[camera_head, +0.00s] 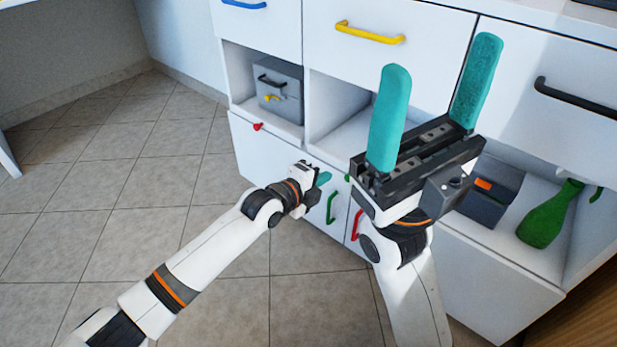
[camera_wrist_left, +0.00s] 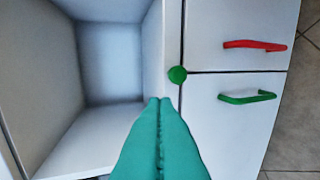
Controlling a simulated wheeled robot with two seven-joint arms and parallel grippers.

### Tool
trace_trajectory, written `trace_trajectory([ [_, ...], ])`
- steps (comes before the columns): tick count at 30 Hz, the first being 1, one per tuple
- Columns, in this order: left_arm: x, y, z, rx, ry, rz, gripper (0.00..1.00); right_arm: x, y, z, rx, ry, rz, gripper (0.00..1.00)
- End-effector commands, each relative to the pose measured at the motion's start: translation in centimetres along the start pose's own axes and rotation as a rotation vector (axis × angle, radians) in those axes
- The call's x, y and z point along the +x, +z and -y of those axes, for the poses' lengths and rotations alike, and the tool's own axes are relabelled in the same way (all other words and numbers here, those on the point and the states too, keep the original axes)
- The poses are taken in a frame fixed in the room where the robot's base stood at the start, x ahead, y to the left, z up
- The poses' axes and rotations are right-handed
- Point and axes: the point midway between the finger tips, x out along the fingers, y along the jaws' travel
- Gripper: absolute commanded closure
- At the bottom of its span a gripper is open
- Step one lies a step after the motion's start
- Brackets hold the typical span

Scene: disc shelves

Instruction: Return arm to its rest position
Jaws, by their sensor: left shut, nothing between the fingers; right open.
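My left gripper (camera_head: 323,180) is low in front of the cabinet in the head view, its arm stretched in from the left. In the left wrist view its teal fingers (camera_wrist_left: 160,135) are pressed together and empty. They point toward a round green knob (camera_wrist_left: 177,75) at the edge of an empty open compartment (camera_wrist_left: 110,62), with a small gap in the picture. My right gripper (camera_head: 441,62) is raised near the camera, its two teal fingers wide apart and empty. It hides part of the cabinet behind it.
The white cabinet has a yellow handle (camera_head: 370,33), a red knob (camera_head: 257,126), a green handle (camera_head: 330,207) and a red handle (camera_head: 356,224). A grey box (camera_head: 279,92) and a green bottle (camera_head: 545,217) sit in compartments. Tiled floor (camera_head: 110,200) at left is clear.

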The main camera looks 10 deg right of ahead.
Motion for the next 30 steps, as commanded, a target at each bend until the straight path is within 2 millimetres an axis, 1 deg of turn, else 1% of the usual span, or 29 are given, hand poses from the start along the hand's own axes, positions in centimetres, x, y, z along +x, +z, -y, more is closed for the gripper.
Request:
trace_trajectory([
  [8,-0.4,0.3,-0.3,-0.008,0.009,0.002,1.0,-0.3,-0.1,0.1,0.002,-0.006,-0.017,0.3],
  [11,-1.2,1.4,-1.6,-0.084,0.081,0.015,1.0,-0.3,-0.2,0.1,0.003,-0.01,-0.028,0.3],
  [14,-3.7,3.1,-4.8,-0.259,0.255,0.043,1.0,-0.5,-0.4,0.2,0.007,-0.019,-0.054,0.3],
  [15,-5.4,3.6,-6.5,-0.352,0.352,0.059,1.0,-0.6,-0.5,0.2,0.008,-0.024,-0.066,0.3],
  [17,-8.8,3.9,-9.3,-0.499,0.512,0.088,1.0,-0.9,-0.5,0.3,0.011,-0.033,-0.089,0.3],
  [18,-11.5,3.8,-11.0,-0.591,0.624,0.11,1.0,-1.1,-0.5,0.3,0.013,-0.039,-0.102,0.3],
  [20,-15.7,3.4,-13.1,-0.706,0.78,0.146,1.0,-1.5,-0.5,0.3,0.016,-0.047,-0.122,0.3],
  [21,-18.5,3.0,-14.2,-0.769,0.878,0.174,1.0,-1.7,-0.4,0.3,0.018,-0.052,-0.135,0.3],
  [23,-22.9,2.6,-15.5,-0.842,1.016,0.218,1.0,-2.0,-0.3,0.4,0.02,-0.06,-0.152,0.3],
  [24,-25.9,2.4,-16.2,-0.879,1.104,0.252,1.0,-2.2,-0.2,0.3,0.022,-0.064,-0.164,0.3],
  [26,-30.2,2.3,-17.1,-0.916,1.22,0.306,1.0,-2.4,-0.1,0.3,0.024,-0.071,-0.179,0.3],
  [27,-32.8,2.4,-17.4,-0.928,1.285,0.342,1.0,-2.6,0.0,0.3,0.025,-0.074,-0.188,0.3],
  [30,-37.9,2.8,-18.1,-0.935,1.405,0.423,1.0,-3.0,0.2,0.3,0.028,-0.082,-0.205,0.3],
])
